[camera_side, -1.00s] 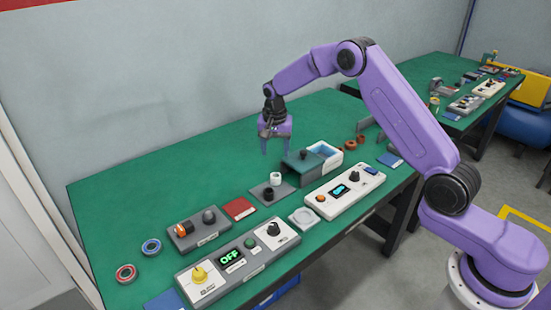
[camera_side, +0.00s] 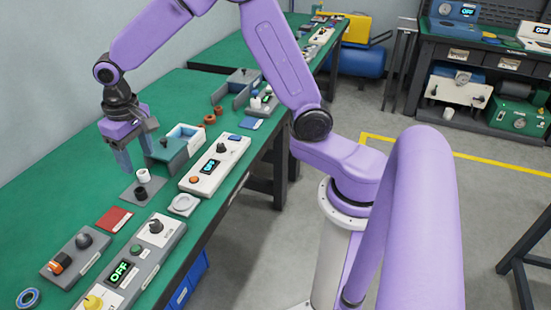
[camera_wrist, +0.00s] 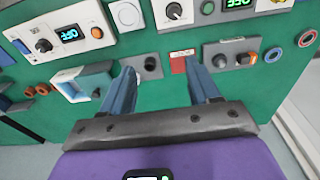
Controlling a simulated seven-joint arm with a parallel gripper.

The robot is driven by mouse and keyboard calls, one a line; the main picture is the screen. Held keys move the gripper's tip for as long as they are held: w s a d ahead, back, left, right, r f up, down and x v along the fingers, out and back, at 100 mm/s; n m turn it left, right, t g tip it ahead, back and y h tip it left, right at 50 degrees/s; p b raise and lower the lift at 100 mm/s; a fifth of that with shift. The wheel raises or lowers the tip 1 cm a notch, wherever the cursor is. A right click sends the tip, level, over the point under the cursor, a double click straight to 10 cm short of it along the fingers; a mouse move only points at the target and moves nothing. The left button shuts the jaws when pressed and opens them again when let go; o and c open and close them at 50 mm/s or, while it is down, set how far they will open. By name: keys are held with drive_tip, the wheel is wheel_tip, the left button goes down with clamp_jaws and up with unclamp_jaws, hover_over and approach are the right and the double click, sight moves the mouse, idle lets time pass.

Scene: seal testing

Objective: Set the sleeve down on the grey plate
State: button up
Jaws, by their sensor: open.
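A small white sleeve (camera_side: 143,175) stands upright at the far end of the flat grey plate (camera_side: 127,193) in the side view. A black cylinder (camera_side: 140,193) stands nearer on the same plate. My gripper (camera_side: 136,162) is open and points down, with its blue-grey fingers behind the sleeve and apart from it. In the wrist view my gripper (camera_wrist: 161,72) has nothing between its fingers. The grey plate (camera_wrist: 142,75) and the black cylinder (camera_wrist: 151,62) show beyond the fingers there. I cannot make out the white sleeve in the wrist view; the left finger may hide it.

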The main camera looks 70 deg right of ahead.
drive_tip(key=s+d+n, duration=0.2)
drive_tip(key=s+n, duration=0.2)
drive_tip(key=s, duration=0.6)
drive_tip(key=s+d+r+n, duration=0.1)
drive_tip(key=s+n, duration=0.3)
drive_tip(key=s, duration=0.6)
drive_tip(key=s+d+r+n, duration=0.1)
drive_tip(key=s+d+n, duration=0.2)
drive_tip(key=s, duration=0.7)
drive_tip(key=shift+s+d+n+g+y, duration=0.15)
drive_tip(key=shift+s+n+g+y, duration=0.2)
drive_tip(key=shift+n, duration=0.55)
drive_tip(key=shift+w+r, duration=0.1)
drive_tip(key=shift+w, duration=0.05)
